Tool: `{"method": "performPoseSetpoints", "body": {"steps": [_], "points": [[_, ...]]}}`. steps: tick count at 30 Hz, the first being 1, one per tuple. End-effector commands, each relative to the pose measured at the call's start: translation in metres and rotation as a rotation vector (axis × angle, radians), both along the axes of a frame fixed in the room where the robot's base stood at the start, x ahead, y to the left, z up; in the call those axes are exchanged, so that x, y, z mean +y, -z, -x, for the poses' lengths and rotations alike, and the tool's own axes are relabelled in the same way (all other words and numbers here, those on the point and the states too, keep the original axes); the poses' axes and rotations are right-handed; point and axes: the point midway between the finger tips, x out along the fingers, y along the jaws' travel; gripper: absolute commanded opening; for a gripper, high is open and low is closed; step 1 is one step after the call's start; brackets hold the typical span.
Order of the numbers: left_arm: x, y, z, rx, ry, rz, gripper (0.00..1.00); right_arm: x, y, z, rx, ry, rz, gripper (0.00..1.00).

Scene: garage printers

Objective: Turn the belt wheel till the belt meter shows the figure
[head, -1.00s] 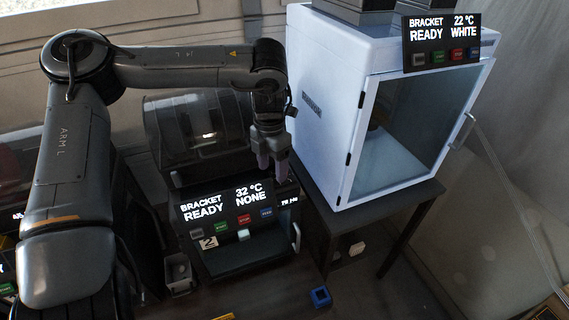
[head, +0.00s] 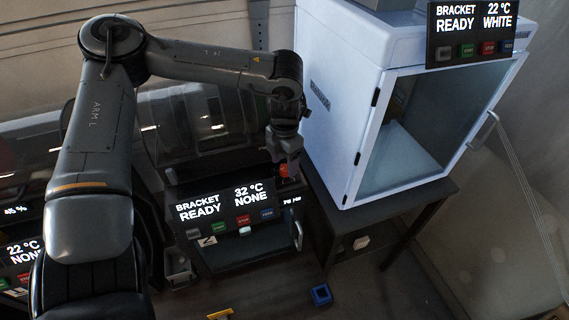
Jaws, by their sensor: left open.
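My left gripper (head: 283,168) is open at the top right corner of the dark printer (head: 270,243), pointing down. A small orange-red part (head: 284,171), which looks like the belt wheel, shows at its fingertips. I cannot tell whether the fingers touch it, and most of it is hidden. A small lit readout (head: 292,201), likely the belt meter, sits just below on the printer's front. Its figure is too small to read surely. The printer's large panel (head: 228,204) shows BRACKET READY, 32 °C, NONE. My right gripper is out of view.
A white printer (head: 340,115) with a glass door stands on a dark table (head: 433,197) at the right. A blue square piece (head: 321,294) and a yellow piece (head: 220,314) lie in front. Another printer's panel (head: 22,255) shows at the left edge.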

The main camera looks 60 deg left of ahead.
Motion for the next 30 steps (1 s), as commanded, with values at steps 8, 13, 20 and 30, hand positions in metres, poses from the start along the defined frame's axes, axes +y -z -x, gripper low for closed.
{"method": "performPoseSetpoints", "body": {"steps": [8,13,20,30], "points": [[0.0,0.017,0.0,0.0,0.0,0.001,0.61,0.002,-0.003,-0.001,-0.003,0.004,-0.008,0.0],[0.0,0.018,0.0,-0.001,0.0,0.001,0.61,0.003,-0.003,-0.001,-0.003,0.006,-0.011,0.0],[0.0,0.018,0.0,-0.001,0.0,0.001,0.43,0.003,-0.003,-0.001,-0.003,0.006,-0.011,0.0],[0.0,0.018,0.0,-0.001,0.001,0.0,0.05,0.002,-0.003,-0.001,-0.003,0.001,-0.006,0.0]]}}
